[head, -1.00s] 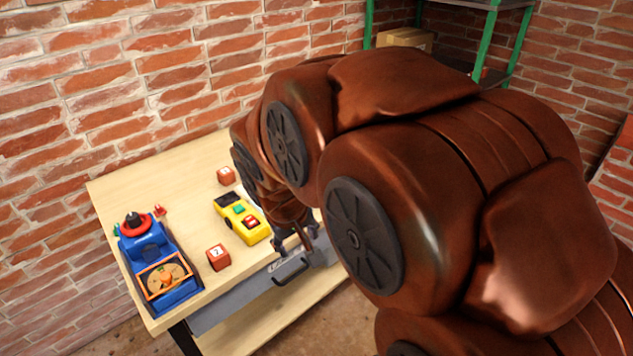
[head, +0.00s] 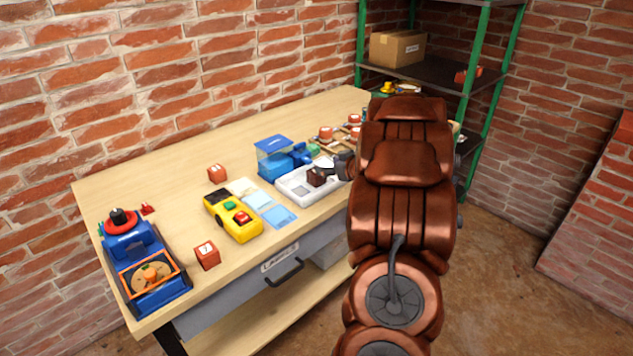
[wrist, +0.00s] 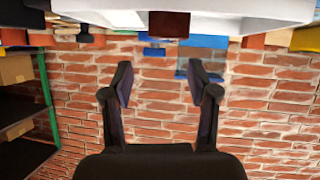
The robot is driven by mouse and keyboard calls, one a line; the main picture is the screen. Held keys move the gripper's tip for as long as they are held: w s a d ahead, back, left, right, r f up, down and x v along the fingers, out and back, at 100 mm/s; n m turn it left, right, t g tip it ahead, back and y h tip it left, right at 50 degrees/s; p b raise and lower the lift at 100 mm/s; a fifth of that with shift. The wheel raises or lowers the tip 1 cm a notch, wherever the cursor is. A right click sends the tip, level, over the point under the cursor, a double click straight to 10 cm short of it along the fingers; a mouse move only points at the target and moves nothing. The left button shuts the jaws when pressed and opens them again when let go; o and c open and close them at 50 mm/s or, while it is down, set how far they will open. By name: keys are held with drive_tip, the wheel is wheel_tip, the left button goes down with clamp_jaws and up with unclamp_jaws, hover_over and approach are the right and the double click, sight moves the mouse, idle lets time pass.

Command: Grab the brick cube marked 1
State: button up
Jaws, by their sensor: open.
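One brick-red cube (head: 207,255) sits near the table's front edge at left, with a dark mark on a white label that I cannot read surely. A second brick-red cube (head: 217,173) sits farther back, its mark too small to read. A dark brown block (head: 318,177) rests on a white scale-like device (head: 296,190); no number shows on it. In the wrist view, my gripper (wrist: 160,82) is open and empty, facing the brick wall. The white device (wrist: 235,20) and brown block (wrist: 168,27) appear at that view's top edge. In the head view my arm partly hides the gripper.
A blue toy-like machine (head: 150,270) stands at the table's left end. A yellow meter (head: 233,215) lies beside blue cards (head: 270,208). A blue device (head: 280,160) and several small items stand farther right. Green-posted shelving (head: 430,72) holds a cardboard box (head: 397,49).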

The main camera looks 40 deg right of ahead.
sight(316, 177)
drive_tip(key=shift+s+f+t+y, duration=0.2)
drive_tip(key=shift+s+f+y, duration=0.1)
drive_tip(key=shift+f, duration=0.2)
drive_tip(key=shift+s+f+t+y, duration=0.2)
drive_tip(key=shift+s+f+y, duration=0.1)
drive_tip(key=shift+f, duration=0.3)
drive_tip(key=shift+a+x, duration=0.15)
drive_tip(key=shift+x, duration=1.8)
drive_tip(key=shift+a+x, duration=0.1)
drive_tip(key=shift+x, duration=1.8)
drive_tip(key=shift+f, duration=0.15)
drive_tip(key=shift+s, duration=0.1)
drive_tip(key=c, duration=1)
